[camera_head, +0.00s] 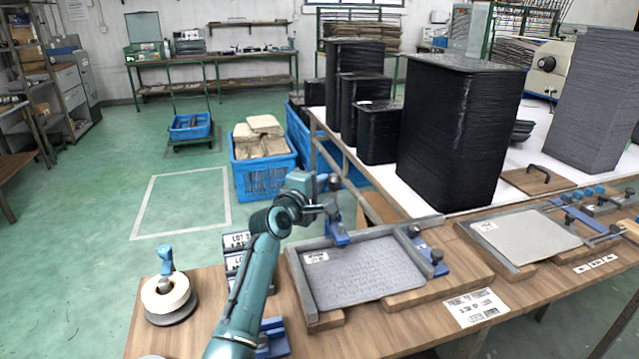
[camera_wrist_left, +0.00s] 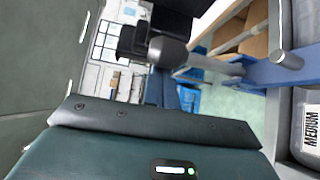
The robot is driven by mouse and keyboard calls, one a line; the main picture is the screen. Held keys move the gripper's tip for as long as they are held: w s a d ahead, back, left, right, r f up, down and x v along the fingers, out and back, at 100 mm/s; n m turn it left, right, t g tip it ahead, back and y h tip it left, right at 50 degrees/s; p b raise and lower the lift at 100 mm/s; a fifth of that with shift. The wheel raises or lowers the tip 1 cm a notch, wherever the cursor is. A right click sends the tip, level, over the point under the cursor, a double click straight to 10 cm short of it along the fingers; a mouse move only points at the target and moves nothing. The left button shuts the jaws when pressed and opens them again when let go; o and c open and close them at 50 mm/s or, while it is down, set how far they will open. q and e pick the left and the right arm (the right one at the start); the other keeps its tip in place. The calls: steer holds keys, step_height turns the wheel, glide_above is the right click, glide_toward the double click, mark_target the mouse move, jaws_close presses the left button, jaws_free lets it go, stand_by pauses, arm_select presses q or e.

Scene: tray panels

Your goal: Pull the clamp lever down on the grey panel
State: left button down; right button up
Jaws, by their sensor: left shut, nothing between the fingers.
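The grey panel (camera_head: 355,272) lies in a grey-edged tray (camera_head: 305,285) on the wooden bench. A blue clamp (camera_head: 337,238) sits at its far edge, and its lever stands up with a dark round knob (camera_head: 335,184). In the left wrist view the knob (camera_wrist_left: 168,53) is close, on a bar running to the blue clamp body (camera_wrist_left: 270,70). My left gripper (camera_head: 325,182) is shut and empty, right beside the knob; its dark fingers (camera_wrist_left: 134,40) appear next to it in the wrist view. I cannot tell whether they touch. My right gripper is not in view.
A second blue clamp (camera_head: 430,260) sits at the tray's right side. Another panel (camera_head: 528,240) lies further right. A tape roll (camera_head: 166,293) stands at the left. Tall black stacks (camera_head: 455,135) rise behind. A blue crate (camera_head: 263,170) is on the floor beyond.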

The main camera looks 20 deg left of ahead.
arm_select(q)
steer(key=shift+s+d+m+t+b, duration=0.15)
steer(key=shift+s+m+t+b, duration=0.15)
steer(key=shift+b, duration=0.25)
